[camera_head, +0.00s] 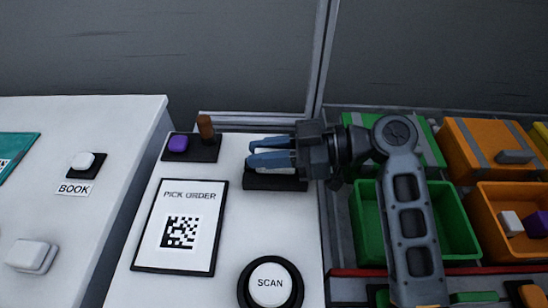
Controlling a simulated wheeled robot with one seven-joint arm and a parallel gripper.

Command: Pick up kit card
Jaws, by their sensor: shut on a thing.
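My gripper (252,153) reaches in from the right, its two blue fingers pointing left above a black holder (262,184). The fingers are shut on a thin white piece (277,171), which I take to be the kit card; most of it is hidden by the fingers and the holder. I cannot tell whether it is still seated in the holder or just above it. A black-framed PICK ORDER sheet (181,212) with a square code lies on the white panel to the lower left.
A round SCAN button (269,285) is at the front. A purple button (178,143) and a brown lever (206,127) stand at the back left. Green (457,218) and orange (489,205) bins are on the right. A BOOK button (84,161) sits on the left counter.

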